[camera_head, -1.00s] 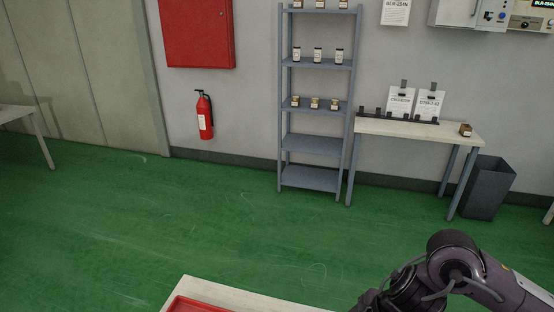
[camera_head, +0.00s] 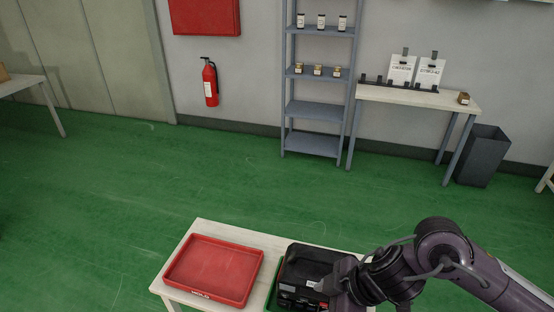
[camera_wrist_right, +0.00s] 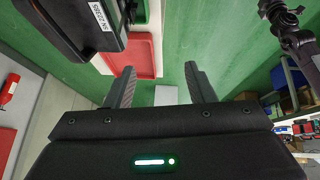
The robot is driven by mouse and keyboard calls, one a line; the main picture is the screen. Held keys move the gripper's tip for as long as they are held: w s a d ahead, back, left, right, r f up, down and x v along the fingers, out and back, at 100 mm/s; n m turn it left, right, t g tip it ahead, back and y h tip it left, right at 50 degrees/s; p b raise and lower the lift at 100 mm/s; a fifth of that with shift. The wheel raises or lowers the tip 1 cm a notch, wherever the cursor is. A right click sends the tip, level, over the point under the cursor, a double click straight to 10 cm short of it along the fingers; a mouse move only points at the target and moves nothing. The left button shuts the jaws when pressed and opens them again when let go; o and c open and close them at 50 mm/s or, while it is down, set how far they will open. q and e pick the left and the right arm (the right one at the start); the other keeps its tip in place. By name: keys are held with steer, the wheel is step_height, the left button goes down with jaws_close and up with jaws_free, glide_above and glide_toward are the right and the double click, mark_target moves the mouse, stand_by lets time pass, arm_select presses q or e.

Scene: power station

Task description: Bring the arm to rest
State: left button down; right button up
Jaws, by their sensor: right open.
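My right arm (camera_head: 440,255) comes in from the lower right in the head view. It bends over the right part of the near white table (camera_head: 198,232). Its gripper (camera_wrist_right: 163,82) shows in the right wrist view, with its two dark fingers spread apart and nothing between them. My left gripper is not in view.
A red tray (camera_head: 214,268) lies on the table, left of the black device. Behind is open green floor (camera_head: 170,185). At the back wall stand a grey shelf (camera_head: 313,143), a side table (camera_head: 420,97), a bin (camera_head: 482,156) and a fire extinguisher (camera_head: 210,84).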

steer(key=w+a+r+m+t+y, duration=0.2)
steer(key=a+r+m+t, duration=0.1)
steer(key=a+r+t, duration=0.3)
steer(key=s+d+f+m+g+h, duration=0.3)
steer(key=s+d+f+m+h, duration=0.15)
steer(key=d, duration=0.35)
steer(key=s+d+f+m+g+h, duration=0.2)
steer(key=s+d+f+m+h, duration=0.1)
steer(key=s+d+f+m, duration=0.4)
step_height(320, 180, down, 32)
steer(key=s+d+f+n+g+b, duration=0.1)
steer(key=s+d+g, duration=0.1)
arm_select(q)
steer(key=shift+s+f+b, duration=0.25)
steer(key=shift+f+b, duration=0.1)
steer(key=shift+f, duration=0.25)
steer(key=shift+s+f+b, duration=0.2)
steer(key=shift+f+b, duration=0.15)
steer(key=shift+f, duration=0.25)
arm_select(e)
steer(key=s+d+f, duration=0.3)
steer(key=s+f, duration=1.4)
steer(key=s, duration=0.2)
steer(key=shift+g, duration=0.4)
